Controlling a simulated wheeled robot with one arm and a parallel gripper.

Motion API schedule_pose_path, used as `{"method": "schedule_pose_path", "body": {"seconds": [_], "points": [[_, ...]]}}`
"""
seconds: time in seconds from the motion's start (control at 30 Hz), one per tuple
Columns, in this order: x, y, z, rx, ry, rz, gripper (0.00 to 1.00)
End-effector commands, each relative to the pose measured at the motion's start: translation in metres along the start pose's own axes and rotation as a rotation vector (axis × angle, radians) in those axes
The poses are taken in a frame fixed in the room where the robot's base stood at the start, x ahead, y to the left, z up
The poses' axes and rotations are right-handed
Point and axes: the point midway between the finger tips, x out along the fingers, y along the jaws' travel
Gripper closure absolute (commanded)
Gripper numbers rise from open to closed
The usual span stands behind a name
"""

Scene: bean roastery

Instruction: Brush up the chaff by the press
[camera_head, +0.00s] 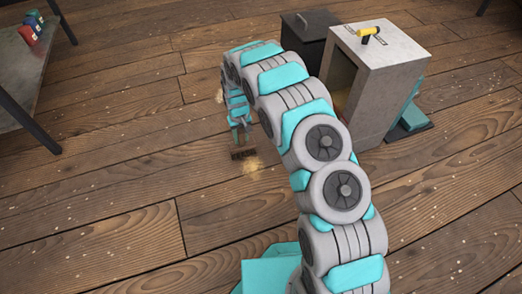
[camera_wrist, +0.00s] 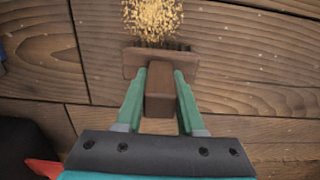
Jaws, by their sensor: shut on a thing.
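My gripper (camera_wrist: 160,95) is shut on the wooden handle of a brush (camera_wrist: 158,103), with one green finger on each side of it. The brush's wide head and dark bristles point up the wrist view and touch or nearly touch a pile of golden chaff (camera_wrist: 153,18). In the head view the brush (camera_head: 243,154) is low at the plank floor, with chaff (camera_head: 250,167) beside it. The press is probably the grey box-shaped machine (camera_head: 390,62) at the upper right, with an opening in its side. My arm hides part of the floor between.
A dark bin (camera_head: 308,35) stands left of the grey machine, and a yellow-handled tool (camera_head: 369,33) lies on its top. A teal object (camera_head: 414,117) is at its right. A metal table (camera_head: 22,62) with small coloured packs is at the upper left. Floor on the left is clear.

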Motion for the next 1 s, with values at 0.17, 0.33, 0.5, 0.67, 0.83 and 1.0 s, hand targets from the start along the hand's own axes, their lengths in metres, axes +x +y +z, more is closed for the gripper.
{"method": "schedule_pose_path", "body": {"seconds": [0.17,0.33,0.5,0.67,0.83,1.0], "points": [[-0.02,0.001,-0.002,0.001,0.003,0.0,1.0],[-0.036,0.003,-0.004,0.003,0.006,0.0,1.0],[-0.052,0.005,-0.005,0.004,0.007,0.0,1.0],[-0.064,0.006,-0.004,0.004,0.006,0.0,1.0],[-0.067,0.006,-0.004,0.005,0.004,0.0,1.0],[-0.067,0.006,-0.004,0.004,0.004,0.0,1.0]]}}
